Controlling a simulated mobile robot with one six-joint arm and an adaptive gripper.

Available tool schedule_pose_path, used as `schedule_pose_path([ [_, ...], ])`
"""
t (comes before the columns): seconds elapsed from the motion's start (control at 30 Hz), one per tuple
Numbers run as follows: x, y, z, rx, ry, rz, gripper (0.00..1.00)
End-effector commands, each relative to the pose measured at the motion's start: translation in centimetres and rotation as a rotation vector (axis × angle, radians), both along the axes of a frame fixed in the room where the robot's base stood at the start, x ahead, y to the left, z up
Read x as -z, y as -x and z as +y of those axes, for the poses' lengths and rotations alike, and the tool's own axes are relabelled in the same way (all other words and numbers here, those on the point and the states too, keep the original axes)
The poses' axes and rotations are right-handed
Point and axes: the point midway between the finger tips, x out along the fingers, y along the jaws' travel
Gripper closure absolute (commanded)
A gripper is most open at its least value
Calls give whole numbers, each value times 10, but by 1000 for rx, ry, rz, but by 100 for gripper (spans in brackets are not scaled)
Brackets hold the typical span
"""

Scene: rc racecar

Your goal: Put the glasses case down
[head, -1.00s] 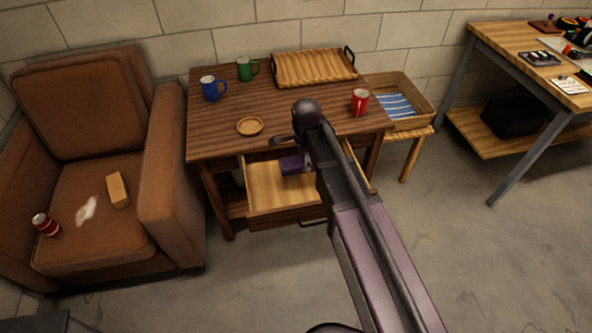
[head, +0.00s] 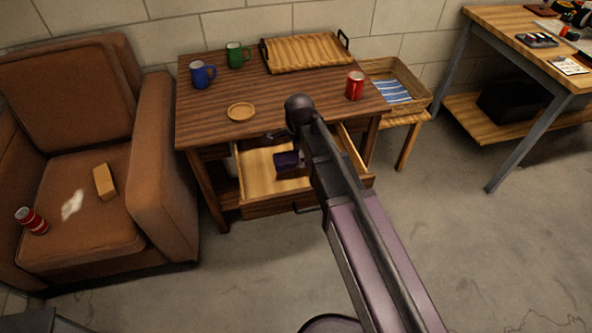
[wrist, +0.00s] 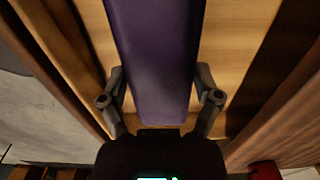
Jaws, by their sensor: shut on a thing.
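The glasses case is a long dark purple block. In the wrist view the case (wrist: 152,50) lies lengthwise between the two fingers of my gripper (wrist: 160,85), which is shut on it. In the head view part of the case (head: 287,160) shows inside the outline of the open drawer (head: 258,180), beside my arm. My arm hides the rest of it and most of the gripper. I cannot tell whether the case touches the drawer floor.
The wooden table (head: 215,130) holds a blue mug (head: 202,75), a green mug (head: 236,55), a red mug (head: 355,86), a round coaster (head: 241,112) and a tray (head: 307,52). An armchair (head: 165,190) stands left. A basket (head: 418,85) sits on a stool at right.

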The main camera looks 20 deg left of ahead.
Motion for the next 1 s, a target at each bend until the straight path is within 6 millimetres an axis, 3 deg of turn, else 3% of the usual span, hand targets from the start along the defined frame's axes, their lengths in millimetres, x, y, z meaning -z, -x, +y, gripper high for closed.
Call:
schedule_pose_path([
  [0.13, 12, 0, 0, 0, 0, 0, 76],
  [0.67, 14, 0, 0, -1, 0, 0, 76],
  [1.0, 39, 0, 0, -1, 0, 0, 76],
])
